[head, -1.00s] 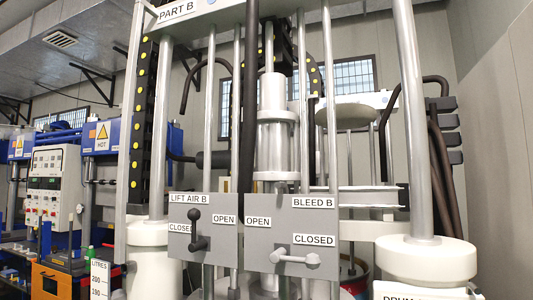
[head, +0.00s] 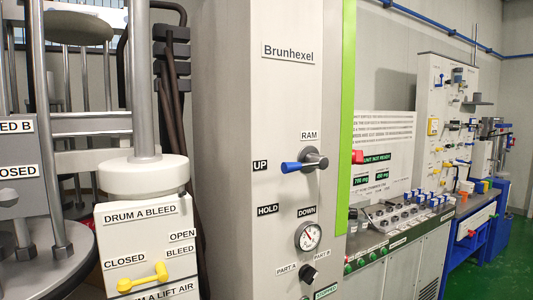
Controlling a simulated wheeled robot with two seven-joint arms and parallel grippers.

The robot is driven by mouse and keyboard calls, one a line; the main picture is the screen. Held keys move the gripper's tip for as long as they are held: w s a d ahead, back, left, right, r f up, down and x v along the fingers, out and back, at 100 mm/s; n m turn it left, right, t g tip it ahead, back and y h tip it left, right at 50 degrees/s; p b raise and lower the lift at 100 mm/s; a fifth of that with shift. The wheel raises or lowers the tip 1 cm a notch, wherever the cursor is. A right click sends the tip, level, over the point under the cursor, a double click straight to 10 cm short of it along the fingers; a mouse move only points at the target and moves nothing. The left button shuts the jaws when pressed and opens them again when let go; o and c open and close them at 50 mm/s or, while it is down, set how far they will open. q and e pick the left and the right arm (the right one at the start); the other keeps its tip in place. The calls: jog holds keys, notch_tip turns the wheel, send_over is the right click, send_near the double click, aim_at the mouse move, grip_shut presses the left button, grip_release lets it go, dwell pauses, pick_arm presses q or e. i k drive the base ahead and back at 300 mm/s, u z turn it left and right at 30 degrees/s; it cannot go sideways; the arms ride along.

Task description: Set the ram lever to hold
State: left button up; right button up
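The ram lever (head: 292,168) is on the front of the tall grey Brunhexel cabinet (head: 240,120), under the RAM label (head: 310,135). It has a blue grip pointing left and a dark grey hub. The grip lies beside the UP label (head: 260,166). The HOLD label (head: 267,210) is below and to the left of the hub, and the DOWN label (head: 307,212) is below it. Neither of my grippers shows in the head view.
A pressure gauge (head: 308,236) and a black PART A/PART B knob (head: 308,274) sit below the lever. At left is a white drum panel with a yellow lever (head: 143,278). At right runs a bench (head: 400,236) with knobs and a green floor (head: 515,255).

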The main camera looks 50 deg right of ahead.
aim_at(320, 162)
jog(key=z, duration=2.05)
